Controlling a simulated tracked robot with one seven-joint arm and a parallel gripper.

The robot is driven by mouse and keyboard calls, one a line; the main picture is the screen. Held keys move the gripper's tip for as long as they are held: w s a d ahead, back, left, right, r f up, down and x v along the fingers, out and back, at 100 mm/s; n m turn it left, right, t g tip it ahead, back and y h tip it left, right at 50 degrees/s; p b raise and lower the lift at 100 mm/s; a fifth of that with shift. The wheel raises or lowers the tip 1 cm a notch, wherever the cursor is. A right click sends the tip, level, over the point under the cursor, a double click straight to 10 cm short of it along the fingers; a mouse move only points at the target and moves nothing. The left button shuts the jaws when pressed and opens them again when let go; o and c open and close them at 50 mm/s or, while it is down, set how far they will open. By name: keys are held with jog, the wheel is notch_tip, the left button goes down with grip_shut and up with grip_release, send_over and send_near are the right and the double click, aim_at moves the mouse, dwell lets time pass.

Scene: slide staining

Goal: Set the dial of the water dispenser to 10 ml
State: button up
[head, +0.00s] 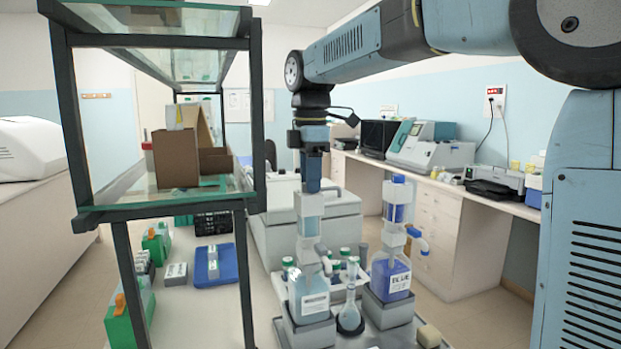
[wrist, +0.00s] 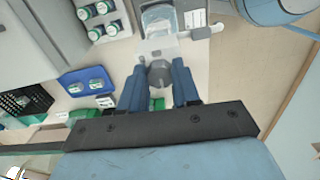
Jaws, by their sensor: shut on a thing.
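The water dispenser (head: 310,290) is a clear bottle of pale liquid with a white label, a translucent pump head and a side spout, upright in a grey holder. My gripper (head: 312,186) points straight down onto the top of its pump head. In the wrist view, the fingers of my gripper (wrist: 159,88) are shut on a round grey dial (wrist: 159,73) on top of the dispenser. In the head view the dial is hidden by the fingers. The dial's scale and setting cannot be read.
A blue-liquid dispenser (head: 390,276) stands close on the right. A flask (head: 350,315) stands between the two. A framed glass shelf (head: 250,120) with a cardboard box rises on the left. A blue tray (head: 229,272) and green boxes lie on the bench at left.

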jog(key=shift+n, duration=0.3)
jog(key=o, duration=1.1)
jog(key=shift+c, duration=0.2)
notch_tip(320, 180, up, 14)
jog(key=shift+f, duration=0.2)
